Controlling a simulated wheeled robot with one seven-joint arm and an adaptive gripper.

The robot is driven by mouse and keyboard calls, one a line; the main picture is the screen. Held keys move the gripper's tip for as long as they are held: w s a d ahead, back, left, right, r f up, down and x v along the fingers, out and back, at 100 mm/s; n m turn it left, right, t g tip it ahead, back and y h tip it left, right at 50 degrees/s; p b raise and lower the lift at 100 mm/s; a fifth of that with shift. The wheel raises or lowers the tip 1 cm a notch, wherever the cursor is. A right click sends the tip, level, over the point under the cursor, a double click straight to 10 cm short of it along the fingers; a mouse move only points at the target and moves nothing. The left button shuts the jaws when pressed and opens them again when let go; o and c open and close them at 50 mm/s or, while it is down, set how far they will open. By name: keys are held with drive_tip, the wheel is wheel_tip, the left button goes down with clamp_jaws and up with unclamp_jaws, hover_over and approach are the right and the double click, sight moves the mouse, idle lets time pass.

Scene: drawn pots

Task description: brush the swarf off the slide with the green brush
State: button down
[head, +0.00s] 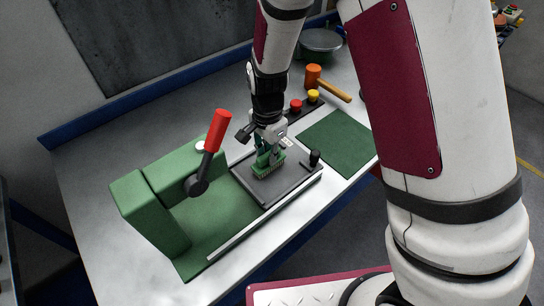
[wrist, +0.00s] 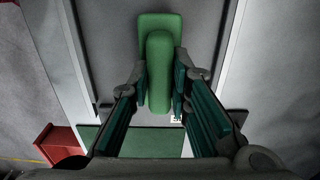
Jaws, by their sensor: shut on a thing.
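My gripper (head: 268,150) is shut on the green brush (head: 266,166). The brush is over the grey slide (head: 292,188) of the green machine, its bristle side down. I cannot tell whether the bristles touch the plate. In the wrist view, the brush (wrist: 160,50) lies between the two fingers of my gripper (wrist: 160,82), with the grey slide (wrist: 206,28) beneath it. I cannot make out any swarf on the slide in either view; part of the plate is hidden by my gripper and the brush.
The green machine body (head: 150,215) with a red-handled lever (head: 217,130) stands left of the slide. A black knob (head: 315,157) rises at the slide's right end. A green mat (head: 338,142), red button (head: 296,105), yellow button (head: 313,95), orange mallet (head: 313,76) and round pan (head: 320,40) lie beyond.

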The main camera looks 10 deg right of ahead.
drive_tip(key=shift+w+a+b, duration=0.2)
drive_tip(key=shift+w+a, duration=0.25)
drive_tip(key=shift+w, duration=0.2)
drive_tip(key=shift+w+a+b, duration=0.2)
drive_tip(key=shift+w+a, duration=0.2)
drive_tip(key=shift+w, duration=0.2)
drive_tip(key=shift+s+d+r+p, duration=0.1)
drive_tip(key=shift+s+d+p, duration=0.2)
drive_tip(key=shift+s+p, duration=0.2)
drive_tip(key=shift+s+d+r+p, duration=0.1)
drive_tip(key=shift+s+d+p, duration=0.25)
drive_tip(key=shift+s, duration=0.15)
drive_tip(key=shift+s+d+f+p, duration=0.1)
drive_tip(key=shift+s+d+p, duration=0.35)
drive_tip(key=shift+s, duration=0.2)
drive_tip(key=shift+s+d+f+p, duration=0.1)
drive_tip(key=shift+s+d+p, duration=0.25)
drive_tip(key=shift+s, duration=0.3)
drive_tip(key=shift+r, duration=0.1)
drive_tip(key=shift+r+p, duration=1.15)
drive_tip(key=shift+r, duration=1.8)
